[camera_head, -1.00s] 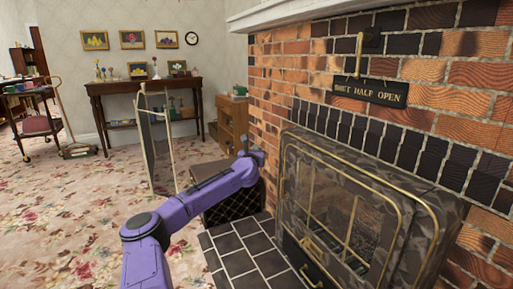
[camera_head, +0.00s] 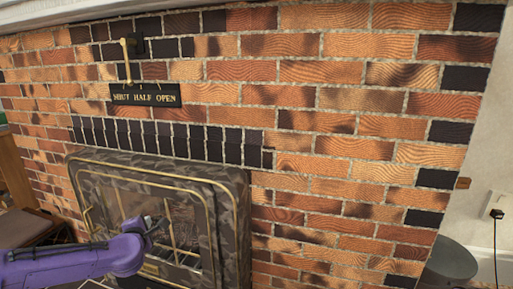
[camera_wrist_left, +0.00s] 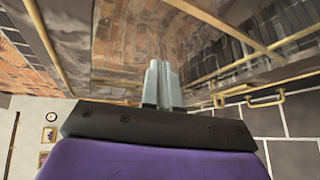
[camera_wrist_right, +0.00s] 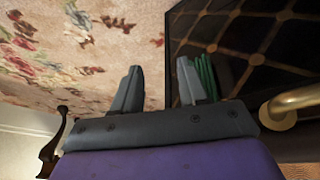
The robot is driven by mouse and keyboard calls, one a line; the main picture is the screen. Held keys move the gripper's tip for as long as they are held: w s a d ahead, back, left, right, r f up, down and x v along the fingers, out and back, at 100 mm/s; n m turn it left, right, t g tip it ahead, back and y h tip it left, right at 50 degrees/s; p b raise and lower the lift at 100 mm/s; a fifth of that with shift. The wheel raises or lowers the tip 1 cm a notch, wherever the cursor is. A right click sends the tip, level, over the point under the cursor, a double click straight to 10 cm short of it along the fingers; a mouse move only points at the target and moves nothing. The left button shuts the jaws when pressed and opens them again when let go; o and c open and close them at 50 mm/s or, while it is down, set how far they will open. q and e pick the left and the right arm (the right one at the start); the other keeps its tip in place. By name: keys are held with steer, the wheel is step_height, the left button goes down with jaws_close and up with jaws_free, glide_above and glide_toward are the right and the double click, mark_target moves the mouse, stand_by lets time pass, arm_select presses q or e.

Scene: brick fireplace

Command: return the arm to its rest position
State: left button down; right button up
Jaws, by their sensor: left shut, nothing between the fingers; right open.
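My left arm is purple and comes in from the lower left in the head view. My left gripper (camera_head: 152,226) is in front of the fireplace's glass door (camera_head: 180,215). In the left wrist view its two fingers (camera_wrist_left: 162,85) are together with nothing between them, and the brass-trimmed door (camera_wrist_left: 130,45) fills the space ahead. My right arm is not in the head view. In the right wrist view my right gripper (camera_wrist_right: 158,90) is open, its fingers apart, with a dark panel with gold lattice (camera_wrist_right: 260,40) close by its right finger.
A brick wall (camera_head: 330,130) surrounds the fireplace. A sign reading "SHUT HALF OPEN" (camera_head: 145,94) hangs under a brass lever (camera_head: 126,62). A grey round object (camera_head: 450,262) stands at the lower right. Floral carpet (camera_wrist_right: 70,50) and green upright things (camera_wrist_right: 207,75) show in the right wrist view.

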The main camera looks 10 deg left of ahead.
arm_select(q)
steer(key=s+d+f+m+g+h, duration=0.2)
steer(key=s+d+f+m, duration=0.4)
steer(key=d+f, duration=0.5)
steer(key=s+d+f+m+g+h, duration=0.1)
steer(key=s+d+f+m+g, duration=0.2)
steer(key=s+f, duration=0.45)
steer(key=s+d+f+m+g, duration=0.1)
steer(key=s+d+f+m, duration=0.1)
steer(key=s+f+m, duration=0.35)
steer(key=s+f+m+g, duration=0.2)
steer(key=s+f, duration=0.1)
steer(key=s, duration=0.7)
steer(key=s+f+m+g, duration=0.2)
steer(key=s+f, duration=0.2)
steer(key=s, duration=0.5)
step_height(320, 180, up, 33)
steer(key=s+p, duration=0.1)
steer(key=p, duration=3.2)
steer(key=shift+s, duration=0.2)
